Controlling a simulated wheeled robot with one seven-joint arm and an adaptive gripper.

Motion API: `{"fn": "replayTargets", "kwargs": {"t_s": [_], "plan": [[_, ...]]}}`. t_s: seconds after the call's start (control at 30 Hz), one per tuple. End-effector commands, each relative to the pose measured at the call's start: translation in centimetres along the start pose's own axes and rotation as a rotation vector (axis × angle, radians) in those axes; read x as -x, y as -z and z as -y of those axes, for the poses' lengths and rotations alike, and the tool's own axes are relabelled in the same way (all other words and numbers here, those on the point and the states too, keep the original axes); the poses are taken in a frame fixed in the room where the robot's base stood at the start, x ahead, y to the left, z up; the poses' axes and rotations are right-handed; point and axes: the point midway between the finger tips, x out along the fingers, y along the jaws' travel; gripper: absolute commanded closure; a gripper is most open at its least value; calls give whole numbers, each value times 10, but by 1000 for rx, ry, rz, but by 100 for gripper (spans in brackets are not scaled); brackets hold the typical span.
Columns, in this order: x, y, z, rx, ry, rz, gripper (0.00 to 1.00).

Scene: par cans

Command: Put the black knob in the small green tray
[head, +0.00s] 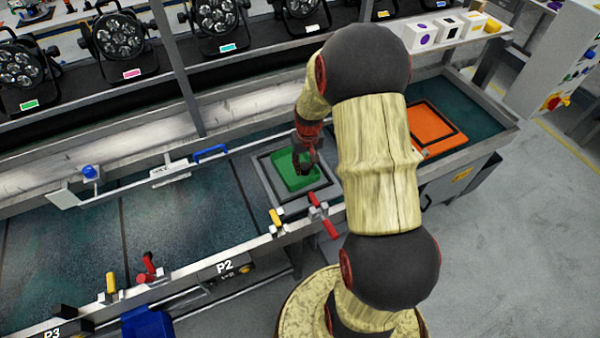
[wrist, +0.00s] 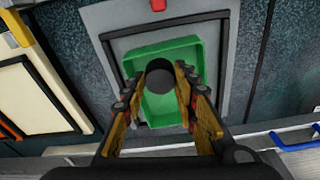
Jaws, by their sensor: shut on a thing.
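The black knob (wrist: 160,78) is a round dark disc between the fingertips of my gripper (wrist: 158,92) in the wrist view. My gripper is shut on it. The small green tray (wrist: 184,56) lies behind the knob in that view, and the knob overlaps its middle. In the head view my gripper (head: 305,163) is over the green tray (head: 291,178), and the knob cannot be made out there. The knob's height above the tray floor is hard to tell.
An orange tray (head: 424,146) lies to the right, beyond my arm. A blue handle (head: 210,153), a yellow lever (head: 276,221) and a red lever (head: 326,217) stand around the green tray's place. Par cans (head: 124,38) line the back shelf. The bench top to the left is mostly clear.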

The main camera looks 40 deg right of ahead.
Motion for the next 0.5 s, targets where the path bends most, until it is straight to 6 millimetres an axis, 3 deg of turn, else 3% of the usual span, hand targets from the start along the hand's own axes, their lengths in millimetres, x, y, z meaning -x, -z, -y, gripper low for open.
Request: {"fn": "replayTargets", "kwargs": {"t_s": [0.1,0.37,0.5], "plan": [[-15,8,5,1,0,0,88],[-30,17,10,1,0,-1,88],[-52,14,10,0,0,2,88]]}}
